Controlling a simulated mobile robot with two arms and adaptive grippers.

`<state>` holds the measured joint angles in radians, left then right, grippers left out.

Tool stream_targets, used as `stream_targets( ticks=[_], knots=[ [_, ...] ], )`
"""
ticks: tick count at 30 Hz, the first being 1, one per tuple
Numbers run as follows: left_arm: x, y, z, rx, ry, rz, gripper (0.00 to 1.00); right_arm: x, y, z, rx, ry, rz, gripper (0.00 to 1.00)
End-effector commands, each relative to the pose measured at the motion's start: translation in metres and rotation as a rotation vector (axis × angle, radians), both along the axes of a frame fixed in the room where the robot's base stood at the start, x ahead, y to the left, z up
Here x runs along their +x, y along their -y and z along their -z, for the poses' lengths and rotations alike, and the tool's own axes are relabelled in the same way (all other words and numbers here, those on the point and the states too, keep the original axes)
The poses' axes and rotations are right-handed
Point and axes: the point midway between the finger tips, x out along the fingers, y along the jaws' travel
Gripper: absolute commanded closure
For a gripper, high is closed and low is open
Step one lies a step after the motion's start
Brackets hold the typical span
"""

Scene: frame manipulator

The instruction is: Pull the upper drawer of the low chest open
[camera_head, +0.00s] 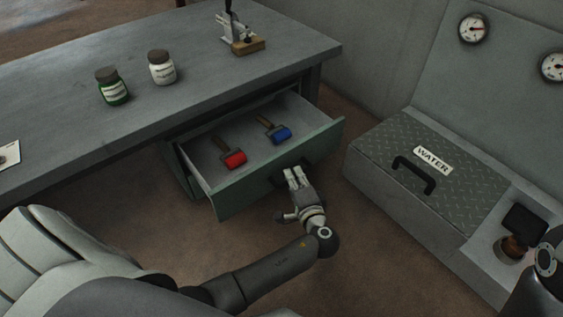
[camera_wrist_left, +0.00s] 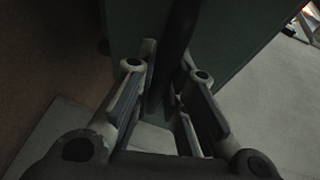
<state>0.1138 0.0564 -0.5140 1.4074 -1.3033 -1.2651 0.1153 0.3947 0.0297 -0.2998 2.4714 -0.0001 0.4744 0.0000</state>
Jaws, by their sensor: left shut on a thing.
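The upper drawer (camera_head: 236,191) of the low chest under the desk stands pulled out, with its green front toward me. Inside lie a red-headed tool (camera_head: 234,159) and a blue-headed tool (camera_head: 279,134) with brown handles. My left gripper (camera_head: 292,178) is at the drawer front, shut on the dark drawer handle (camera_head: 304,163). In the left wrist view the handle (camera_wrist_left: 176,45) runs between the two fingers (camera_wrist_left: 166,92), in front of the green drawer front (camera_wrist_left: 228,38). The chest body below is mostly hidden by the drawer. My right gripper cannot be made out.
On the grey desk (camera_head: 60,130) stand a green jar (camera_head: 112,88), a white jar (camera_head: 161,68) and a small device on a wooden block (camera_head: 247,46). A metal bench with a WATER hatch (camera_head: 433,161) stands to the right. Brown floor lies between.

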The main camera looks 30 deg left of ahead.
Motion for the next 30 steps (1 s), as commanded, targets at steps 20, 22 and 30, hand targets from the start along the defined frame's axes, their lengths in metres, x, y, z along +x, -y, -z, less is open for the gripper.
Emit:
stream_targets(
  ticks=[20, 22, 30],
  knots=[
    [-0.016, 0.039, 0.001, 0.000, -0.001, 0.000, 1.00, 0.002, 0.000, 0.001, 0.001, -0.008, -0.001, 0.58],
    [-0.016, 0.039, 0.001, 0.000, -0.001, 0.000, 1.00, 0.002, 0.000, 0.001, 0.000, -0.010, -0.001, 0.58],
    [-0.016, 0.038, 0.001, 0.001, -0.001, 0.000, 0.65, 0.003, 0.000, 0.002, 0.000, -0.015, -0.002, 0.58]
  ],
)
